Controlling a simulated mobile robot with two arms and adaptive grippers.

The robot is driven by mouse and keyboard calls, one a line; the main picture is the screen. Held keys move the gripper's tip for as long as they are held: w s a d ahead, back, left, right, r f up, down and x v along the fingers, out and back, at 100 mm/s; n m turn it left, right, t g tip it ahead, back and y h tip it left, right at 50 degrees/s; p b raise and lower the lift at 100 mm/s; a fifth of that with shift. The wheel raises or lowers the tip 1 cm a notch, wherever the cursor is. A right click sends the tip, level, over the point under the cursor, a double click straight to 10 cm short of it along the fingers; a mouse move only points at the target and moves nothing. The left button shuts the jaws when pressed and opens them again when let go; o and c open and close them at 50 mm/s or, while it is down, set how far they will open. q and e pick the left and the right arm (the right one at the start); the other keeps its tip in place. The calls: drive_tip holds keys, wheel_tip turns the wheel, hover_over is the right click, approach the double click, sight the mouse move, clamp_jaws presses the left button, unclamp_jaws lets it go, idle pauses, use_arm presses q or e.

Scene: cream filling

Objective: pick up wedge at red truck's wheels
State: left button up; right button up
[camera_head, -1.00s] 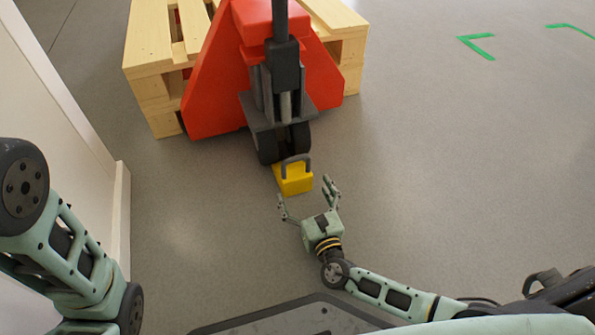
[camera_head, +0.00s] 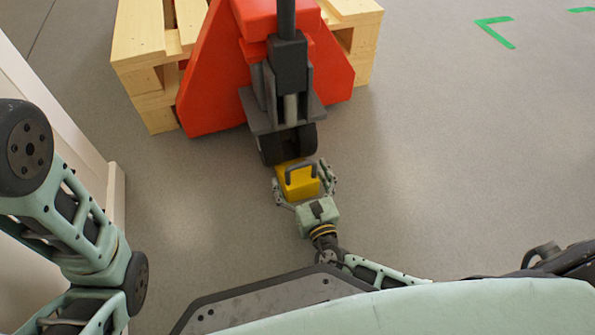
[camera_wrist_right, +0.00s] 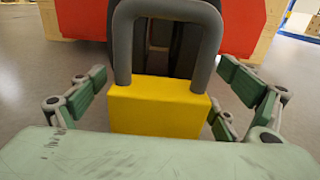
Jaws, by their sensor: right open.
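The yellow wedge (camera_head: 299,184) with a dark grey loop handle (camera_head: 301,165) sits on the floor against the black wheels (camera_head: 287,145) of the red truck (camera_head: 215,85). My right gripper (camera_head: 305,186) is open, with one finger on each side of the wedge. In the right wrist view, the wedge (camera_wrist_right: 160,108) and its upright handle (camera_wrist_right: 122,50) stand between the spread fingers (camera_wrist_right: 162,92), with a gap at each side. The wedge's lower part is hidden behind the gripper's palm. My left gripper is out of view; only left arm links show.
A wooden pallet (camera_head: 140,60) sits on the truck behind the wheels. A white wall (camera_head: 60,100) runs along the left. The grey floor on the right is clear, with green tape marks (camera_head: 494,32).

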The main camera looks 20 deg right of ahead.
drive_tip(key=c, duration=1.6)
drive_tip(key=shift+r, duration=0.1)
drive_tip(key=shift+c, duration=0.2)
drive_tip(key=shift+r, duration=0.1)
